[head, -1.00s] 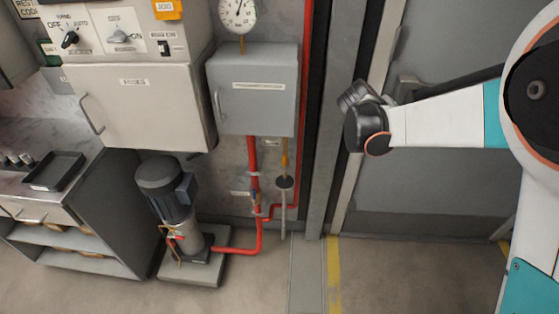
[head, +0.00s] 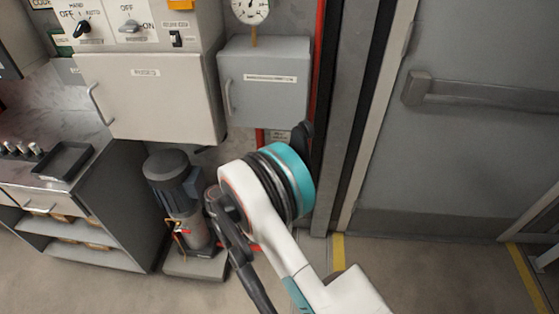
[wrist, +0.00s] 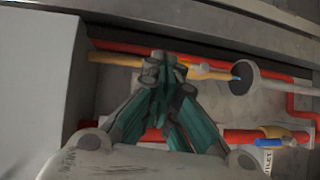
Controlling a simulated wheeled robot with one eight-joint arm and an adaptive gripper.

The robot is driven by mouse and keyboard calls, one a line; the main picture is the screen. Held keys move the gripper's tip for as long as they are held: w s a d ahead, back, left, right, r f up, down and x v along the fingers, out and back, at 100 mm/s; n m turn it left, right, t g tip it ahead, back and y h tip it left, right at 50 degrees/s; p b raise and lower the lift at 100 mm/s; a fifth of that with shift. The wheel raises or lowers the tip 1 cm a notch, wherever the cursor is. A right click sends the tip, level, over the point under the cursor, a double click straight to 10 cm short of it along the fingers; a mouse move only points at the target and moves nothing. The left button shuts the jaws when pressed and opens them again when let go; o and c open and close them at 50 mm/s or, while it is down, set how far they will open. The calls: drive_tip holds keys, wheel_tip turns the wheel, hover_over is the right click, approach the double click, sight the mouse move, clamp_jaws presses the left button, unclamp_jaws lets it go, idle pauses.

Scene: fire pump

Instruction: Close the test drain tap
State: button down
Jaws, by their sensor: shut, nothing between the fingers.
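In the wrist view, a yellow drain pipe (wrist: 207,71) runs from left to right towards a pale round funnel (wrist: 243,77). The tap's handle is not clearly visible; the fingers cover part of the pipe. In the head view my arm hides the pipes and funnel, and my gripper cannot be made out.
A red pipe with a blue lever (wrist: 275,142) and a partly readable label lies beside the drain pipe. A grey cabinet (head: 262,95) hangs above the pipes. A pump (head: 176,198) stands left of my arm. A grey door (head: 462,150) is at right, with clear floor before it.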

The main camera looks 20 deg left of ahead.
drive_tip(key=s+a+f+n+t, duration=0.1)
drive_tip(key=s+a+f, duration=0.3)
drive_tip(key=s, duration=0.1)
drive_tip(key=shift+s+a+f+t+y, duration=0.3)
drive_tip(key=shift+a+f, duration=0.05)
drive_tip(key=shift+a, duration=0.05)
drive_tip(key=b+x, duration=0.5)
drive_tip(key=x, duration=0.9)
drive_tip(key=shift+d+r+m+g+y+p, duration=0.1)
drive_tip(key=shift+m+g+y+p, duration=0.25)
drive_tip(key=shift+m, duration=0.25)
drive_tip(key=shift+w+d+r+m+g, duration=0.1)
drive_tip(key=shift+d+m+g, duration=0.05)
drive_tip(key=shift+m+g, duration=0.25)
